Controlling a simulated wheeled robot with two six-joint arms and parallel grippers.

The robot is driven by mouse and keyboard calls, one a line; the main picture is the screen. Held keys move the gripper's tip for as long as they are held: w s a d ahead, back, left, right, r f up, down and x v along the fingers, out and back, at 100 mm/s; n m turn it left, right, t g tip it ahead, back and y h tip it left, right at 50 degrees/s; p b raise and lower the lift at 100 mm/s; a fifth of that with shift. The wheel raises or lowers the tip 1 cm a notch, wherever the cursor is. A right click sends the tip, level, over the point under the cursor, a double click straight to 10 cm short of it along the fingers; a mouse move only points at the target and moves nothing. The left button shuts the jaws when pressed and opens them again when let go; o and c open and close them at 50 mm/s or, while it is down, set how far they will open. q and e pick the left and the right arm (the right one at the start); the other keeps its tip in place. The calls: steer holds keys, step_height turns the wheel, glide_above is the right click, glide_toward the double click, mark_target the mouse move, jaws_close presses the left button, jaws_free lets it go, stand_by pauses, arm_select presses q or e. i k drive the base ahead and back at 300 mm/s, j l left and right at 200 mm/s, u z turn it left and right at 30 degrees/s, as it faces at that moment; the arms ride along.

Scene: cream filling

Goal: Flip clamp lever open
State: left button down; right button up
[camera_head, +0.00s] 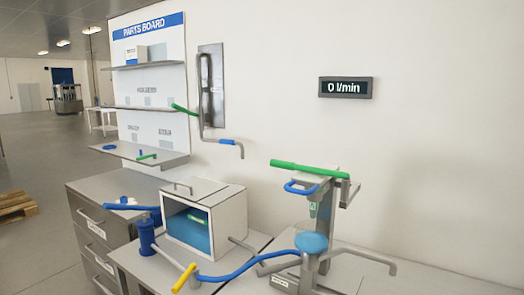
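A stand on the right part of the bench carries a long green lever (310,169) at its top, lying nearly level. A blue loop handle (301,187) sits just under its left end. A round blue disc (311,242) is lower on the same stand, on a grey post. On the wall, a grey bent bar has a green grip (184,109) and a blue grip (231,142). I cannot tell for sure which of these is the clamp lever. Neither of my grippers can be made out.
A white-framed box (243,212) with a blue interior stands on the bench, beside a blue cylinder (147,236). A curved blue bar (240,273) and a yellow grip (184,277) lie in front. The parts board (150,30) and drawer cabinet (88,212) are left. A display (345,87) reads 0 l/min.

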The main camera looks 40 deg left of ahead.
mark_target(273, 163)
steer(key=i+j, duration=0.1)
steer(key=j, duration=1.65)
